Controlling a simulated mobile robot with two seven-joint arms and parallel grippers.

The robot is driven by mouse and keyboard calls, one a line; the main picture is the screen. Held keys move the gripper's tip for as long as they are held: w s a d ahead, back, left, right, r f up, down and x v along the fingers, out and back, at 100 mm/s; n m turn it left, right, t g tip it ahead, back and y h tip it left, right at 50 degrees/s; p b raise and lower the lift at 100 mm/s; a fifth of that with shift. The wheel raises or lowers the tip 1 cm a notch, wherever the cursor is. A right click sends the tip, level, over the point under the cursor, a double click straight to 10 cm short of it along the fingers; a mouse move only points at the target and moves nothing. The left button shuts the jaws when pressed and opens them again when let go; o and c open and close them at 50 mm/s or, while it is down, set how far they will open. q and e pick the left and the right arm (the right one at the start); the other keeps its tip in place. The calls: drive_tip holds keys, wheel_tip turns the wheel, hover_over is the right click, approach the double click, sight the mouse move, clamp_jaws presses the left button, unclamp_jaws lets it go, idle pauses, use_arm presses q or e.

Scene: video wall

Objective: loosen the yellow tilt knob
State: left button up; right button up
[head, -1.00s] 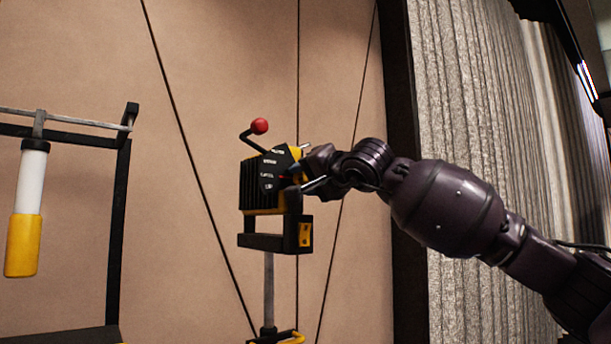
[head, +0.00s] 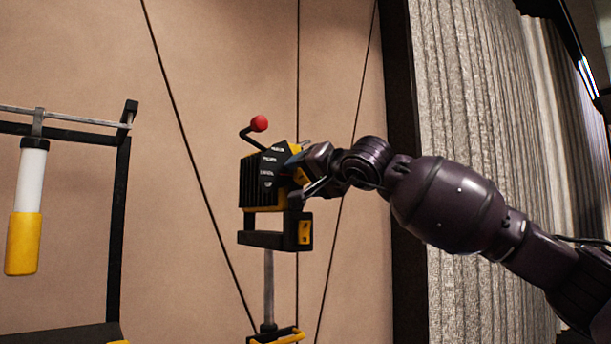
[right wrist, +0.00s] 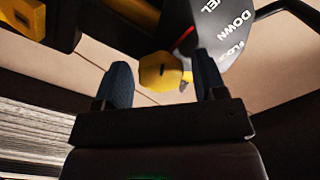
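The yellow tilt knob (right wrist: 162,72) shows in the right wrist view as a faceted yellow piece with a dark slot. My right gripper (right wrist: 162,80) has its two dark blue fingers on either side of the knob. They stand apart, with a narrow gap visible at the right finger; contact at the left finger is unclear. In the head view the right gripper (head: 297,172) is at the right side of the black and yellow tilt head (head: 262,182) and partly hides the knob. My left gripper is not in view.
A red-balled lever (head: 259,123) rises from the tilt head. A black lettered plate (right wrist: 235,30) is beside the knob. The head stands on a grey post (head: 268,290). A white and yellow cylinder (head: 27,205) hangs from a black frame (head: 119,230) at left.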

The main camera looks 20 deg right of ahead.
drive_tip(key=shift+s, duration=0.1)
drive_tip(key=b+v, duration=0.3)
drive_tip(key=v, duration=0.7)
drive_tip(key=shift+s+d, duration=0.15)
drive_tip(key=shift+s, duration=0.15)
idle(0.4)
